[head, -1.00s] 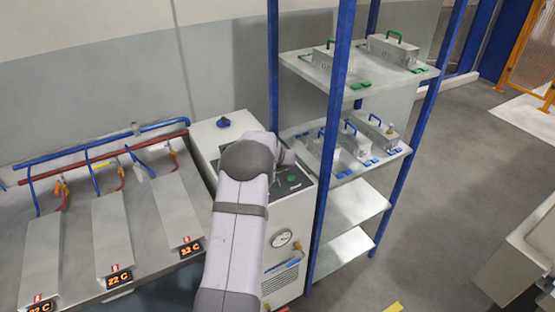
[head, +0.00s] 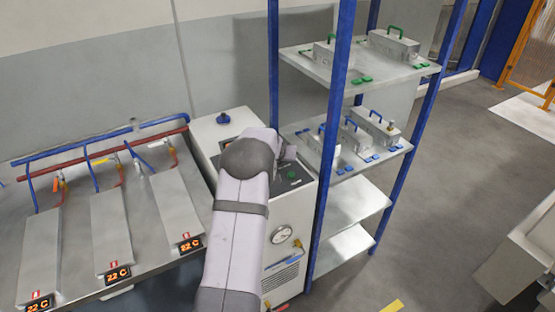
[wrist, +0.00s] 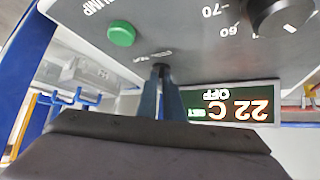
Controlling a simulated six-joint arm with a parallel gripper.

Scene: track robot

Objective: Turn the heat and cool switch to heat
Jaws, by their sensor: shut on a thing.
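In the wrist view the control panel (wrist: 205,50) appears upside down. My gripper (wrist: 161,72) has its two blue fingers close together, with the tips at the panel beside a small white label. It is shut on a small dark part there, which I take to be the heat and cool switch; the fingertips hide most of it, so its setting cannot be read. The lit display (wrist: 228,105) reads 22 C and OFF. In the head view my arm hides the gripper and switch; part of the white machine (head: 283,225) shows.
A green button (wrist: 121,33) marked PUMP and a black dial (wrist: 280,14) flank the fingers. A blue-posted shelf (head: 350,205) stands close right of the machine. A bench (head: 75,232) with metal plates and hoses is at left. Open floor lies at the right.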

